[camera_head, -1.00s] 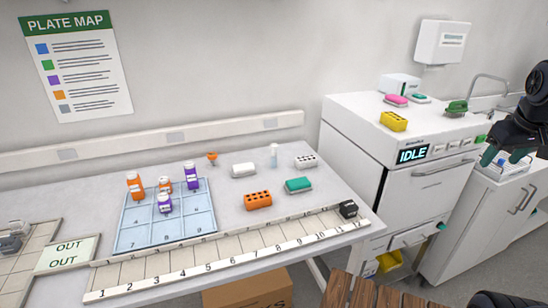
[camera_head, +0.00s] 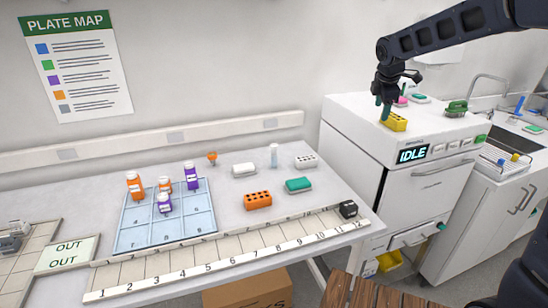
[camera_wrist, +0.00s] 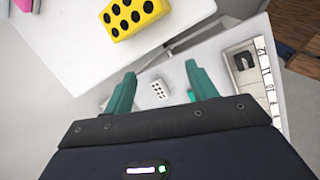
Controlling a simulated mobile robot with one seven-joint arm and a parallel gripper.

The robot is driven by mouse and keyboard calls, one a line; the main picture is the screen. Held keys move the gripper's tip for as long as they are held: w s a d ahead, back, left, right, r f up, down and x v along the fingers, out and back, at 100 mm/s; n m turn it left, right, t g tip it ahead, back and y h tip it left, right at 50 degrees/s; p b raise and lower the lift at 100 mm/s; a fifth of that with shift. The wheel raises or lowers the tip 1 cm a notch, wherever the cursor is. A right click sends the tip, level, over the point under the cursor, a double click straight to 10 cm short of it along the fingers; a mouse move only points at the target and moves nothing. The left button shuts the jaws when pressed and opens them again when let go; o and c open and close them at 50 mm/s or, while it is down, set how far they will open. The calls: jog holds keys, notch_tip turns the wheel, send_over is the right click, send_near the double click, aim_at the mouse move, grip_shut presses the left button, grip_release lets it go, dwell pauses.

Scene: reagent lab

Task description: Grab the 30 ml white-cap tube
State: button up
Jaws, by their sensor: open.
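A slim pale tube with a whitish top (camera_head: 274,155) stands upright near the back right of the bench in the head view, left of a white rack (camera_head: 306,161). Its volume marking is too small to read. I cannot make the tube out in the wrist view. My gripper (camera_head: 382,106) is open and empty, with teal fingers pointing down. In the head view it appears over the white machine's top, at the yellow rack, to the right of the tube. The wrist view shows the fingers (camera_wrist: 160,69) apart, with the white rack (camera_wrist: 159,90) far below between them.
The yellow rack (camera_head: 397,123) sits on the machine (camera_head: 350,125) close to my gripper. An orange rack (camera_head: 258,201), a green-topped block (camera_head: 298,185) and a white block (camera_head: 244,169) lie around the tube. Orange and purple bottles stand on the blue grid (camera_head: 133,237) at left.

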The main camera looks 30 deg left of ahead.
jog(key=w+a+f+n, duration=0.1)
jog(key=a+f+n, duration=0.25)
jog(key=a, duration=0.65)
jog(key=a+f+n, duration=0.3)
jog(key=a+n, duration=0.2)
jog(key=a, duration=0.4)
jog(key=n+y, duration=0.1)
jog(key=n, duration=0.7)
send_near(274, 145)
notch_tip(274, 145, down, 3)
jog(key=x, duration=0.4)
jog(key=shift+m, duration=0.25)
jog(key=shift+w+x, duration=0.2)
jog(key=shift+x, duration=1.25)
jog(key=shift+w+x, duration=0.15)
jog(key=shift+x, duration=1.25)
jog(key=shift+a+r, duration=0.1)
jog(key=shift+r, duration=0.1)
jog(key=c, duration=1)
